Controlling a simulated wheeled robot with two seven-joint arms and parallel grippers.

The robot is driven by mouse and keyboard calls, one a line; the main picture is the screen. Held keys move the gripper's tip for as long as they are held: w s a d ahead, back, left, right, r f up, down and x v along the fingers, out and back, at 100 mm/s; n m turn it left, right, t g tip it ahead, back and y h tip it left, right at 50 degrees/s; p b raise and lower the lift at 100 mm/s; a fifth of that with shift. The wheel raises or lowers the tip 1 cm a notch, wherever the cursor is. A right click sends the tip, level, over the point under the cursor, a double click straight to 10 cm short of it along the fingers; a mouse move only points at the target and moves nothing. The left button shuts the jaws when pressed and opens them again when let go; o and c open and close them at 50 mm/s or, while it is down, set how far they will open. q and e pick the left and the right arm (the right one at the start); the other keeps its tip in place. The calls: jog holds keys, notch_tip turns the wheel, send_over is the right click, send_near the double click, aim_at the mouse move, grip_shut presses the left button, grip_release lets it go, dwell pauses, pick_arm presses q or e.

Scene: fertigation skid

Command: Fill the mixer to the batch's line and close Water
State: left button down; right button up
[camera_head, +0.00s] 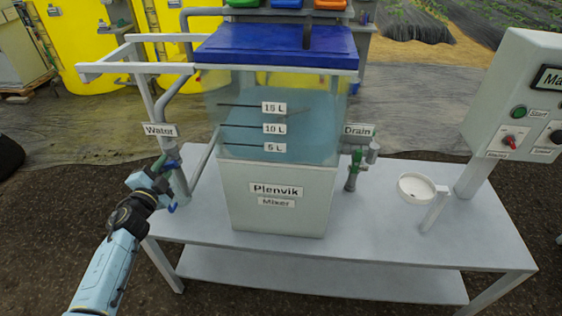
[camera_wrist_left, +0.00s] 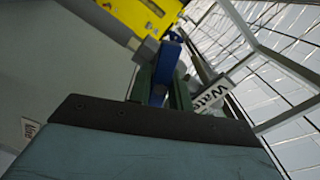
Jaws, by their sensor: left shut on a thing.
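The Plenvik mixer (camera_head: 278,205) stands on the table, with a clear upper tank (camera_head: 225,135) marked 5 L, 10 L and 15 L. Blue liquid shows behind these marks; its surface seems to lie around the 15 L mark, but the exact level is hard to tell. The Water valve (camera_head: 171,165) is on the pipe left of the tank, under its label (camera_head: 160,130). My left gripper (camera_head: 160,172) is at this valve. In the left wrist view, its fingers (camera_wrist_left: 160,88) are shut around the blue valve handle (camera_wrist_left: 168,62). My right gripper is not in view.
The Drain valve (camera_head: 353,170) with a green handle is right of the tank. A round white dish (camera_head: 417,188) on a post and a control box (camera_head: 520,110) with knobs stand farther right. The table (camera_head: 380,240) is bare in front. Yellow tanks (camera_head: 80,45) stand behind.

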pick_arm(q)
jog(key=m+b, duration=0.1)
jog(key=m, duration=0.1)
jog(key=shift+f+m, duration=0.15)
jog(key=shift+m, duration=0.25)
jog(key=c, duration=2.2)
grip_release()
jog(key=m+b, duration=0.1)
jog(key=m, duration=0.2)
jog(key=c, duration=1.2)
grip_release()
jog(key=shift+c, duration=0.2)
jog(key=shift+s+a+p, duration=0.15)
jog(key=shift+s+p, duration=0.4)
jog(key=shift+s, duration=1.25)
jog(key=shift+s+a+p, duration=0.15)
jog(key=shift+s+p, duration=0.15)
jog(key=shift+s, duration=1.4)
